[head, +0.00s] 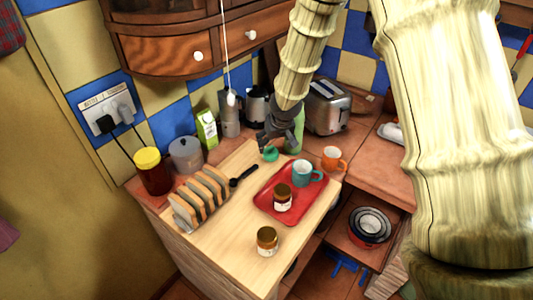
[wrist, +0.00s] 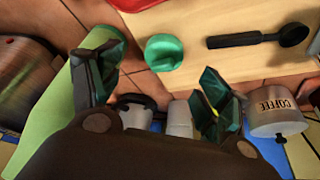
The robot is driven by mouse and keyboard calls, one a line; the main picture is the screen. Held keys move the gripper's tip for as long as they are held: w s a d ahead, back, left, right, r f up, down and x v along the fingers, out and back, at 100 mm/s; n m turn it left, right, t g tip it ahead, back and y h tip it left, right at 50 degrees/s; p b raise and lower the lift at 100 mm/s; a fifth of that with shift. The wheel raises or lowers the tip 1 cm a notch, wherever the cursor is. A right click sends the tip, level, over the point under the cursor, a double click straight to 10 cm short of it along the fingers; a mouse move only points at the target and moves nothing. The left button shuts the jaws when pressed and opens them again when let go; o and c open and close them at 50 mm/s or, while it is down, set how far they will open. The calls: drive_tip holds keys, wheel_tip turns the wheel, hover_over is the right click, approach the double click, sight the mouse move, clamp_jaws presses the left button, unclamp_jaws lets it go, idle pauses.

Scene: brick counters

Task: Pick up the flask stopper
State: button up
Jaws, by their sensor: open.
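The flask stopper, a small green cap (head: 270,154), stands on the far end of the wooden board, just below my gripper (head: 268,138) in the head view. In the wrist view the stopper (wrist: 164,53) lies ahead of and between the two spread fingers of my gripper (wrist: 162,78). The fingers are open and empty, and a gap shows between them and the stopper. A light green flask (head: 295,137) stands right beside my gripper, partly hidden by it; its side (wrist: 55,110) is close to the left finger in the wrist view.
A black spoon (head: 243,176) lies left of the stopper. A red tray (head: 262,200) with a teal mug (head: 303,172) and a jar (head: 282,198) is in front. The toaster (head: 327,107), kettle (head: 256,105) and coffee tin (wrist: 279,120) stand near. The front board is partly bare.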

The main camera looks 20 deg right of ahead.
sight(271, 148)
drive_tip(key=shift+x, duration=1.2)
drive_tip(key=shift+a+p+x, duration=0.15)
drive_tip(key=shift+p+x, duration=0.2)
drive_tip(key=shift+x, duration=0.5)
drive_tip(key=shift+a+p+x, duration=0.15)
drive_tip(key=shift+p+x, duration=0.2)
drive_tip(key=shift+x, duration=0.5)
drive_tip(key=shift+w+f, duration=0.55)
drive_tip(key=shift+f, duration=0.2)
drive_tip(key=c, duration=1)
